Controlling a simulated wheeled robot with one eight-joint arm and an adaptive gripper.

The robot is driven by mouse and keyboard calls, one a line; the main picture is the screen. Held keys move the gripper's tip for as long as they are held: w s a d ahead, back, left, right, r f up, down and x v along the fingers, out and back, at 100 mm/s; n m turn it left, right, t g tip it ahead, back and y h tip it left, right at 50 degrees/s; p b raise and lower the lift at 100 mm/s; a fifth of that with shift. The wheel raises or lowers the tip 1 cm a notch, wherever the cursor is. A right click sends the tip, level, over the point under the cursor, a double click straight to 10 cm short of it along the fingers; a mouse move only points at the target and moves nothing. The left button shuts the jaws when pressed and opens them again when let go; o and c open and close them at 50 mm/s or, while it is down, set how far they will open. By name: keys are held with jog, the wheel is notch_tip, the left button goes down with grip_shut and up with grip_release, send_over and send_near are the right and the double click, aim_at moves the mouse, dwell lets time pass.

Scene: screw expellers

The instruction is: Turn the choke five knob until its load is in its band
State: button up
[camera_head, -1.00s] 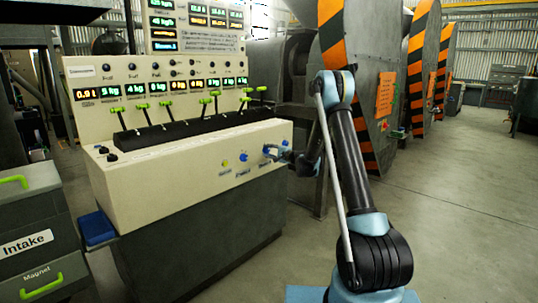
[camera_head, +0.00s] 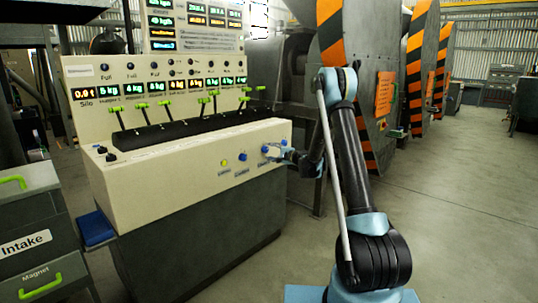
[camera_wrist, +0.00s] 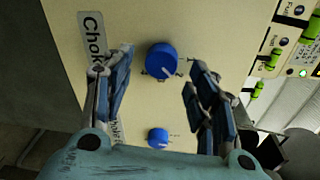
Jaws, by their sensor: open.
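A blue knob (camera_wrist: 162,59) on the cream panel shows in the wrist view, with a small pointer mark and ticks around it. Beside it is a label (camera_wrist: 94,38) of which only "Chok" can be read; the number is hidden. My gripper (camera_wrist: 163,65) is open, one finger on each side of this knob, with visible gaps; I cannot tell how far the tips stand from the panel. A second blue knob (camera_wrist: 158,137) lies nearer the palm. In the head view my gripper (camera_head: 276,153) is at the right end of the console front, by the rightmost blue knob (camera_head: 266,149).
The floor (camera_head: 450,200) at right is clear.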

jog(key=v, duration=0.9)
jog(key=shift+d, duration=0.25)
jog(key=shift+s, duration=0.1)
jog(key=s+d+r+n+g+h, duration=0.1)
jog(key=s+d+r+n+g, duration=0.15)
jog(key=s, duration=0.65)
jog(key=s+d+r+n+g+h, duration=0.1)
jog(key=s+r+n+h, duration=0.15)
jog(key=s, duration=0.65)
jog(key=s+d+r+n+g+h, duration=0.1)
jog(key=s+d+r+n+g, duration=0.15)
jog(key=s, duration=0.55)
jog(key=s+d+f+n+g+h, duration=0.1)
jog(key=s+d, duration=0.4)
jog(key=s, duration=0.6)
jog(key=s+d+f+n+g+h, duration=0.1)
jog(key=s+d+f+h, duration=0.3)
jog(key=s, duration=0.7)
jog(key=s+d+f+n+g+h, duration=0.1)
jog(key=s+d+f+h, duration=0.2)
jog(key=s+d, duration=0.4)
jog(key=s+f, duration=0.1)
jog(key=s, duration=0.3)
jog(key=shift+s+d+f, duration=0.25)
jog(key=shift+d+f, duration=0.05)
jog(key=shift+f, duration=0.05)
